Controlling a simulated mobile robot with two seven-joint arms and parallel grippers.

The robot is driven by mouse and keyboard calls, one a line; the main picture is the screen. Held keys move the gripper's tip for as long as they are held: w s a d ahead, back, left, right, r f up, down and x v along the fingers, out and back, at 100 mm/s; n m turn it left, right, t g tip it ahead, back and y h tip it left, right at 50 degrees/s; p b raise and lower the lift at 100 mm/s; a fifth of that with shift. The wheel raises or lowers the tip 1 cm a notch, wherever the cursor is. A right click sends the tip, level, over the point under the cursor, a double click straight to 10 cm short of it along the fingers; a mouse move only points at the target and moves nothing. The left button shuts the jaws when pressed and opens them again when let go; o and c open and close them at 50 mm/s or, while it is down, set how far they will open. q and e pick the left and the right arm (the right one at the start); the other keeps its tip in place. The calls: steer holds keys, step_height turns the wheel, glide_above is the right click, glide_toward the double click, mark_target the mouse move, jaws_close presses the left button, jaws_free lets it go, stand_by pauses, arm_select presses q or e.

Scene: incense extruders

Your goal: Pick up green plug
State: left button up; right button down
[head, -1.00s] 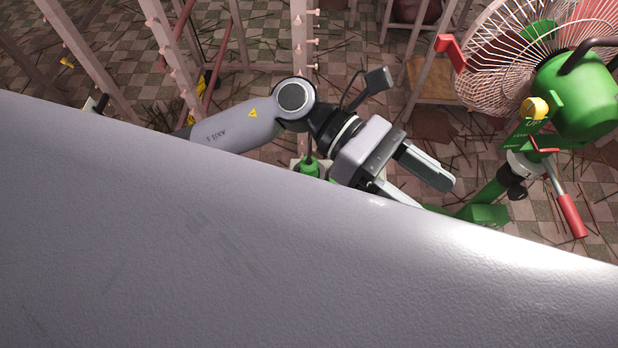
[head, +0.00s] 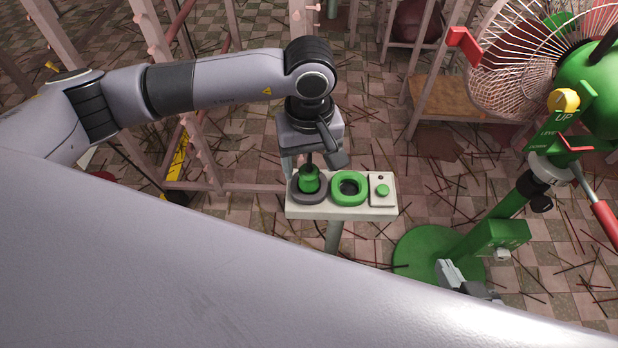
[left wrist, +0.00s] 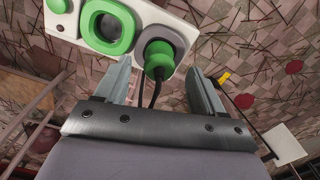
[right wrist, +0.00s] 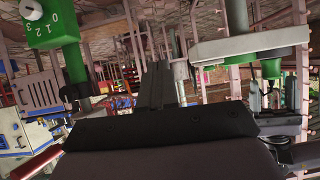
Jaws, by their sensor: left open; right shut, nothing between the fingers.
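The green plug (head: 309,181) sits upright in the dark grey ring socket at the left end of a white box (head: 332,211), its black cable rising from its top. My left gripper (head: 312,160) is open at the plug, pointing down at the box. In the left wrist view the plug (left wrist: 159,66) lies between the two fingertips (left wrist: 158,70), with gaps visible on both sides. Contact is not visible. My right gripper (head: 452,272) is partly hidden behind my body at lower right. In the right wrist view its fingers (right wrist: 158,78) are shut and empty.
The white box also carries an empty green ring socket (head: 350,201) and a small green button (head: 383,190). A green stand (head: 420,250) with a caged fan (head: 510,85) is on the right. Pink racks (head: 200,140) stand behind. Thin sticks litter the tiled floor.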

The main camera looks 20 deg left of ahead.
mark_target(310, 171)
arm_select(q)
step_height(310, 171, down, 3)
steer(key=shift+s+f+b, duration=0.1)
steer(key=shift+b, duration=0.2)
steer(key=shift+f, duration=0.35)
steer(key=c, duration=1.1)
steer(key=shift+c, duration=0.2)
arm_select(e)
steer(key=shift+w+a+r, duration=0.15)
steer(key=shift+a, duration=0.1)
arm_select(q)
steer(key=shift+r, duration=0.15)
